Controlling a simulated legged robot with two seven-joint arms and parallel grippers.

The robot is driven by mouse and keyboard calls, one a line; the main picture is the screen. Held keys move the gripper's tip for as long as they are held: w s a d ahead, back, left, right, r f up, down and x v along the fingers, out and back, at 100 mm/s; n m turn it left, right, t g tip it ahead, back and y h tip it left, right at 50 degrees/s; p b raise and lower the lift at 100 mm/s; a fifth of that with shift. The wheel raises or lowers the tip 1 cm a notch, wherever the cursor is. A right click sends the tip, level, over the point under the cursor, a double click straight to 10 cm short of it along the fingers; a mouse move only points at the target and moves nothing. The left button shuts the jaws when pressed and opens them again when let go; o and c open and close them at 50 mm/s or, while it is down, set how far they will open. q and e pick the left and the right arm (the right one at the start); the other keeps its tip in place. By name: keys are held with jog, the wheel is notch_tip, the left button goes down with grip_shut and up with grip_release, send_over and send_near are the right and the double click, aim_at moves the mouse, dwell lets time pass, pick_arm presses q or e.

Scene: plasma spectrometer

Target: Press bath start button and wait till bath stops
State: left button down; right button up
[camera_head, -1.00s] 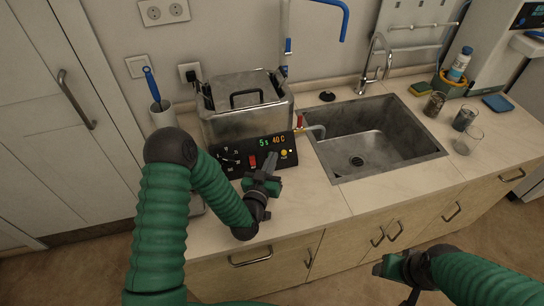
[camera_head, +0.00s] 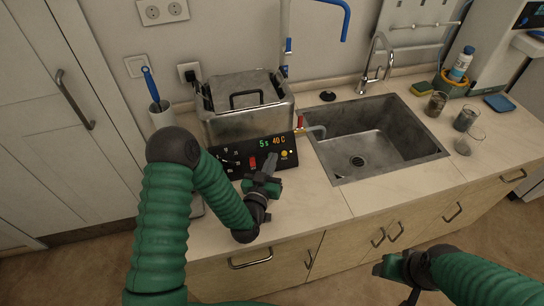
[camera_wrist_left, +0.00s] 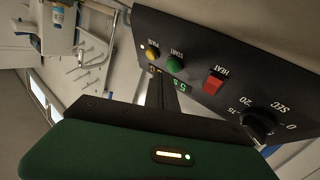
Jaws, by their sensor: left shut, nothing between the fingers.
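The bath (camera_head: 245,108) is a lidded metal box on the counter. Its black control panel (camera_head: 228,160) faces front, and the display (camera_head: 271,142) reads 5 s and 40 C. In the left wrist view the green START button (camera_wrist_left: 174,63) sits between the yellow PULSE button (camera_wrist_left: 152,52) and the red HEAT switch (camera_wrist_left: 213,83). My left gripper (camera_head: 270,160) is shut and empty, its tips close to the panel by the START button. I cannot tell whether they touch it. In the head view the gripper hides START. My right gripper (camera_head: 380,268) is low in front of the counter; its jaws are unclear.
The sink (camera_head: 375,145) with its faucet (camera_head: 377,58) is right of the bath. Glass beakers (camera_head: 466,120) stand beyond it. A cup with a blue-handled tool (camera_head: 152,88) stands left of the bath. The counter front between bath and sink is clear.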

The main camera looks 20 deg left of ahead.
pick_arm(q)
jog(key=shift+s+d+f+p, duration=0.25)
jog(key=shift+s+d+p, duration=0.1)
jog(key=shift+p, duration=0.1)
jog(key=shift+s+d+r+p, duration=0.25)
jog(key=shift+s+d+r, duration=0.15)
jog(key=shift+r, duration=0.2)
jog(key=shift+s+d+r+p, duration=0.3)
jog(key=shift+s+r, duration=0.15)
jog(key=shift+r, duration=0.1)
pick_arm(e)
jog(key=shift+w+a+r, duration=0.1)
jog(key=shift+w+r, duration=0.15)
jog(key=shift+r, duration=0.2)
jog(key=shift+w+r, duration=0.2)
jog(key=shift+r, duration=0.25)
pick_arm(q)
jog(key=shift+s+a, duration=0.1)
jog(key=shift+a, duration=0.05)
pick_arm(e)
jog(key=shift+a, duration=0.2)
